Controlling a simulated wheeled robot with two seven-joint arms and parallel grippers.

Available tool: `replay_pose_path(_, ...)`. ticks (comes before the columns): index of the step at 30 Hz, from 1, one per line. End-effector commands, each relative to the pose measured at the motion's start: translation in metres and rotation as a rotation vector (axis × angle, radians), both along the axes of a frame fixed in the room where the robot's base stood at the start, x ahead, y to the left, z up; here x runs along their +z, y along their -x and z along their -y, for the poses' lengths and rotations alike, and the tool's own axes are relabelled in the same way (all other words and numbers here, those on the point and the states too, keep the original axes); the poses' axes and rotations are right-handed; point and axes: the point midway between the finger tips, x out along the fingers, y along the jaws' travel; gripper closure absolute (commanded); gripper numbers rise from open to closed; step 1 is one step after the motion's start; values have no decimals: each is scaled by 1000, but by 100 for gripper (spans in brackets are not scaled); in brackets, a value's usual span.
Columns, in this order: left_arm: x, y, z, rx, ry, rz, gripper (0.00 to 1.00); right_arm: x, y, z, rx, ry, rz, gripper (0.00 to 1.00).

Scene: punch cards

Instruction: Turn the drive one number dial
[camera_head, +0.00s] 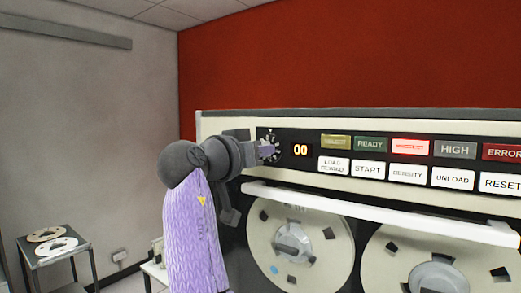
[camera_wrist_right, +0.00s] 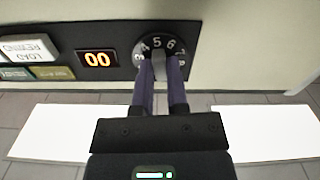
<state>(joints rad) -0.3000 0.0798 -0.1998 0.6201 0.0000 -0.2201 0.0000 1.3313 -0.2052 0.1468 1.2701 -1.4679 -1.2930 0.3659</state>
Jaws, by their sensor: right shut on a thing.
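The drive's number dial (camera_wrist_right: 157,42) is a black disc with white numerals on the tape drive's dark control panel. In the right wrist view the numerals 4, 5 and 6 show at its upper edge. In the head view the dial (camera_head: 268,138) is partly covered by my right gripper (camera_head: 266,151). My right gripper, also in the wrist view (camera_wrist_right: 160,70), is shut on the dial's centre grip, one finger on each side. A display (camera_head: 300,150) right of the dial in the head view reads 00 in orange. My left gripper is not in view.
Panel buttons (camera_head: 368,170) stand in two rows to the right of the display. A white ledge (camera_head: 380,213) juts out below the panel, above two tape reels (camera_head: 300,250). A small table (camera_head: 55,250) with reels stands at lower left.

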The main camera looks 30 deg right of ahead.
Motion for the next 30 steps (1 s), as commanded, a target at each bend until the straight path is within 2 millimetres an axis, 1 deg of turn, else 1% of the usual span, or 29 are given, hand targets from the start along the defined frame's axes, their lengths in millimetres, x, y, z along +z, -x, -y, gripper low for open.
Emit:
replay_pose_path(9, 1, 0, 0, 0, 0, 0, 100, 2, 0, 0, 0, -41, 111, 100)
replay_pose_path(25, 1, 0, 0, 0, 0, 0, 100, 2, 0, 0, 1, -49, 132, 100)
replay_pose_path(26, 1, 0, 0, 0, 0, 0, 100, 2, 0, 0, 1, -49, 132, 76)
replay_pose_path(27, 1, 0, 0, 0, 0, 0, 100, 2, 0, 0, 1, -49, 131, 68)
replay_pose_path(29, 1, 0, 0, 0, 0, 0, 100, 1, 0, 0, 0, -50, 131, 55)
replay_pose_path(30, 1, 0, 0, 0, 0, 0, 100, 1, 0, 0, 0, -50, 131, 47)
